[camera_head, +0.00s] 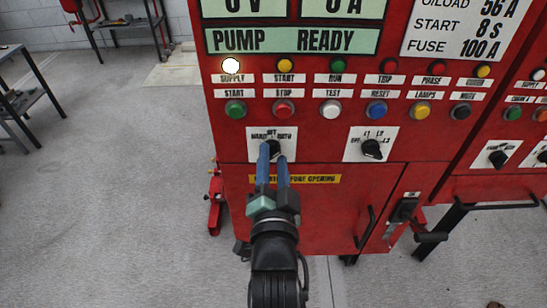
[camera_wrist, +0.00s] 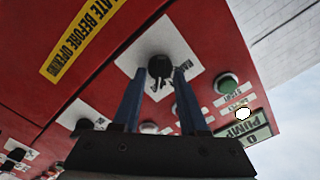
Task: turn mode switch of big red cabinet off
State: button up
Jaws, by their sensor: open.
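The big red cabinet (camera_head: 300,215) fills the middle of the head view, with the mode switch (camera_head: 274,149) as a black knob on a white label plate reading OFF at the top. My gripper (camera_head: 272,155) is in front of this switch with its two blue fingers spread. In the wrist view the black knob (camera_wrist: 160,67) sits between the tips of my gripper (camera_wrist: 160,74), one finger on each side. I cannot tell whether either finger touches it. The knob is partly hidden by the fingers in the head view, and its pointing direction is unclear.
A second rotary knob (camera_head: 372,149) is to the right on the same cabinet. Rows of coloured buttons and lamps sit above, including a green button (camera_head: 235,110). A yellow warning strip (camera_head: 295,179) and a black door handle (camera_head: 365,226) are below.

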jog(key=shift+w, duration=0.1)
grip_shut()
jog(key=shift+n, duration=0.3)
jog(key=n+p, duration=0.1)
jog(key=n, duration=0.3)
jog(key=shift+a+n+p, duration=0.15)
jog(key=shift+n+p, duration=0.3)
jog(key=shift+n, duration=1.55)
grip_release()
